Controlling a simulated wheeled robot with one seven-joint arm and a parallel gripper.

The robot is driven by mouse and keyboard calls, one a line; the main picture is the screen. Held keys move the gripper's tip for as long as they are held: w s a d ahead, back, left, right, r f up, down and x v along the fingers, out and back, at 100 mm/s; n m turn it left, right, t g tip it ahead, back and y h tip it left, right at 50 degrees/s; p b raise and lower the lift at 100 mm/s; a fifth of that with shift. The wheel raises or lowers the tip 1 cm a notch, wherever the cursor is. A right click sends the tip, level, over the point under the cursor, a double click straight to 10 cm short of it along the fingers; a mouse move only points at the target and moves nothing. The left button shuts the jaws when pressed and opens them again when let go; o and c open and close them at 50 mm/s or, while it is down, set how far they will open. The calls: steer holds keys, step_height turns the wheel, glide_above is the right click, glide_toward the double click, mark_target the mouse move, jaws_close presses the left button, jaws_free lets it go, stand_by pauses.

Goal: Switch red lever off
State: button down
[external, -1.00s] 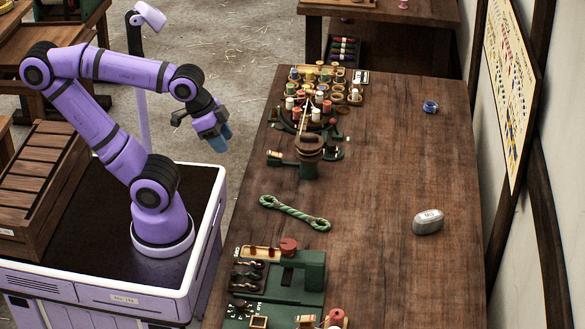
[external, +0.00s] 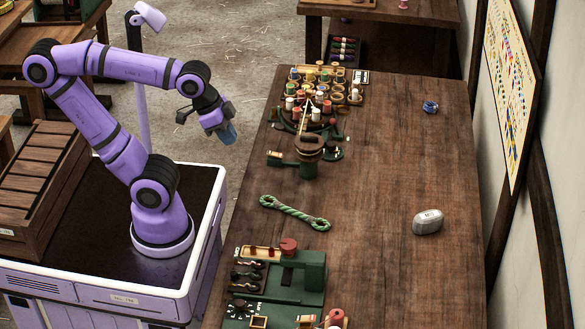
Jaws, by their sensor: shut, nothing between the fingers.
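My gripper (external: 229,136) is shut and empty. It hangs in the air, pointing down, left of the long wooden table's edge and apart from everything on it. A green device (external: 313,268) stands at the table's near left, with a red round knob (external: 288,245) on its top. Another red part (external: 336,315) shows at the bottom edge of the view, partly cut off. I cannot tell which of these is the red lever, or which way a lever is set.
A rack of coloured spools (external: 325,85) and a green stand with a brown top (external: 309,147) are at the table's far left. A green rope (external: 295,213) lies nearer. A grey weight (external: 428,222) and blue item (external: 430,106) are right. The table's middle is clear.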

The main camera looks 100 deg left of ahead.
steer(key=w+a+r+n, duration=0.1)
steer(key=w+a+n, duration=0.2)
steer(key=w+a, duration=0.45)
steer(key=w+a+r+n, duration=0.25)
steer(key=w+a, duration=0.25)
steer(key=w, duration=0.5)
steer(key=w+a+f+n, duration=0.3)
steer(key=w+a+f, duration=0.15)
steer(key=a, duration=0.65)
steer(key=w+a+f+n, duration=0.25)
steer(key=w+a, duration=0.25)
steer(key=a, duration=0.5)
steer(key=s+a+f+n, duration=0.1)
steer(key=a+f+n, duration=0.1)
steer(key=a+f, duration=0.35)
steer(key=a+f+n, duration=0.1)
steer(key=a+f, duration=0.2)
steer(key=a, duration=0.6)
steer(key=s+a+f+n, duration=0.1)
steer(key=a+f+n, duration=0.1)
steer(key=a+f, duration=0.45)
steer(key=s+a+f+n, duration=0.2)
steer(key=s+a+f, duration=0.4)
steer(key=a+f, duration=0.2)
steer(key=s+a+f+n, duration=0.2)
steer(key=s+a+f, duration=0.4)
steer(key=a, duration=0.5)
steer(key=shift+f+n+y, duration=0.3)
steer(key=shift+f+y, duration=0.1)
steer(key=shift+f, duration=0.5)
